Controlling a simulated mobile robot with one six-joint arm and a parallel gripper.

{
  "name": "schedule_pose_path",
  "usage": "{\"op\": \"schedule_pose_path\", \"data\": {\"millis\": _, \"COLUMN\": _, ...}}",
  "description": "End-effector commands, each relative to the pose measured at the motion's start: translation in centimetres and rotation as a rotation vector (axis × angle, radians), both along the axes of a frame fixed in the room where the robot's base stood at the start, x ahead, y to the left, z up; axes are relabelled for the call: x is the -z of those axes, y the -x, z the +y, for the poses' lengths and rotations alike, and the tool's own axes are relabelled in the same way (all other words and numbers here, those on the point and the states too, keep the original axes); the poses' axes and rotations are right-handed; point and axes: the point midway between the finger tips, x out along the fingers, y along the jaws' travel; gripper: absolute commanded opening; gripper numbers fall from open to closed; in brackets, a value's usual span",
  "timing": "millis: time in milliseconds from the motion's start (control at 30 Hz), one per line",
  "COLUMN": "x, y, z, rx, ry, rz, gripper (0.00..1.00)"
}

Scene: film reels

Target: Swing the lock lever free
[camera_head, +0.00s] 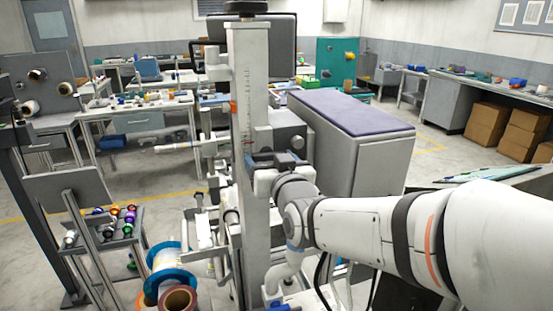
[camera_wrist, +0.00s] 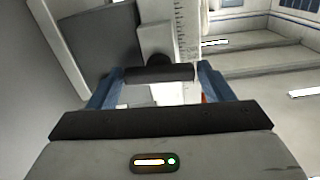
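My gripper (camera_head: 275,160) is high against a tall grey column (camera_head: 250,100) with a measuring scale. In the wrist view its two blue fingers (camera_wrist: 160,78) stand wide apart. A dark grey horizontal bar, perhaps the lock lever (camera_wrist: 158,75), spans the gap between the fingertips. I cannot tell whether the fingers press on its ends. A round black knob (camera_wrist: 158,60) shows just behind the bar, in front of a light grey block (camera_wrist: 157,38) on the column. In the head view my gripper and wrist hide most of this spot.
A grey cabinet with a purple-grey top (camera_head: 345,112) stands right behind the column. A blue-flanged reel (camera_head: 170,263) is low at the front left, near a small rack of coloured spools (camera_head: 117,222). Workbenches line the room.

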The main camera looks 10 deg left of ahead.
Motion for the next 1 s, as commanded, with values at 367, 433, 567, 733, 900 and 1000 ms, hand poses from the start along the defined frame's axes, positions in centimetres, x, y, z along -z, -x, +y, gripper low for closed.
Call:
{"op": "schedule_pose_path", "data": {"millis": 367, "x": 0.01, "y": 0.03, "z": 0.04, "rx": -0.001, "ry": 0.001, "rz": -0.001, "gripper": 0.45}}
{"op": "schedule_pose_path", "data": {"millis": 433, "x": 0.18, "y": 0.04, "z": 0.04, "rx": -0.001, "ry": 0.01, "rz": -0.007, "gripper": 0.45}}
{"op": "schedule_pose_path", "data": {"millis": 567, "x": 0.33, "y": 0.02, "z": 0.07, "rx": -0.001, "ry": 0.052, "rz": -0.034, "gripper": 0.45}}
{"op": "schedule_pose_path", "data": {"millis": 733, "x": 0.05, "y": 0.04, "z": 0.09, "rx": -0.002, "ry": 0.079, "rz": -0.049, "gripper": 0.45}}
{"op": "schedule_pose_path", "data": {"millis": 900, "x": 0.01, "y": 0.05, "z": 0.1, "rx": -0.003, "ry": 0.081, "rz": -0.048, "gripper": 0.45}}
{"op": "schedule_pose_path", "data": {"millis": 1000, "x": 0.01, "y": 0.05, "z": 0.1, "rx": -0.003, "ry": 0.081, "rz": -0.048, "gripper": 0.74}}
